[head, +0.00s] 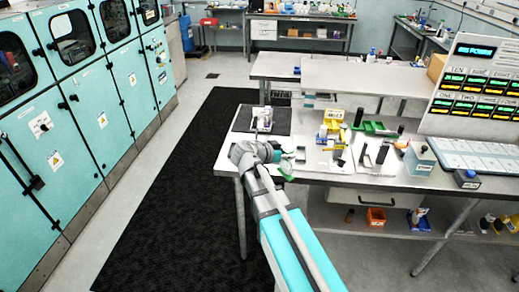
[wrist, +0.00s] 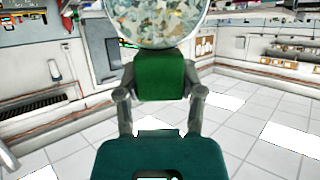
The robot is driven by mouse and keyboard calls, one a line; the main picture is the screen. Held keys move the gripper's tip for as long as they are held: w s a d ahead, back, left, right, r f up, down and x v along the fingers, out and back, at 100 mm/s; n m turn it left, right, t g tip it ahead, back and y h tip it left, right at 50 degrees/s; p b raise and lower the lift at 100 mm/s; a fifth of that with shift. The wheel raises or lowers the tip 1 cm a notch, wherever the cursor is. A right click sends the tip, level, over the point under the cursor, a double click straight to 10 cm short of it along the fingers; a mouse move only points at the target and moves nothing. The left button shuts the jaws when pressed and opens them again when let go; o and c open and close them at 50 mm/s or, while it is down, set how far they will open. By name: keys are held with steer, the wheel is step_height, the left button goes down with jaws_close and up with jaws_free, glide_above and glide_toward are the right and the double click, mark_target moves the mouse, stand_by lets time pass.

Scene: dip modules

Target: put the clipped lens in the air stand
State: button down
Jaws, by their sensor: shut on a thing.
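My gripper (wrist: 160,97) is shut on the green clip (wrist: 163,76) of the clipped lens, with one grey finger at each side. The round, clear lens (wrist: 157,22) stands beyond the clip, cut by the top edge of the wrist view. In the head view my gripper (head: 285,158) is over the front left part of the workbench, with a green part beside it. The lens is too small to make out there. A small upright stand (head: 263,120) is on a dark mat behind my gripper; I cannot tell whether it is the air stand.
The workbench (head: 318,178) holds a yellow rack (head: 333,130), a green tray (head: 374,128), dark upright pieces and a pale blue box (head: 419,160) to the right of my gripper. A lit display panel (head: 478,82) stands at the right. Teal cabinets (head: 88,95) line the left, beyond a black floor mat.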

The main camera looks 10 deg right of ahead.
steer(key=shift+w, duration=0.35)
steer(key=shift+d, duration=0.1)
steer(key=shift+w+a, duration=0.25)
steer(key=shift+a, duration=0.05)
steer(key=w+a+n+t+y, duration=0.3)
steer(key=w+a+n, duration=0.1)
steer(key=a, duration=0.4)
steer(key=w+a+n+t+y, duration=0.4)
steer(key=a+n, duration=0.1)
steer(key=a, duration=0.3)
steer(key=shift+a+y, duration=0.25)
steer(key=shift+y, duration=0.05)
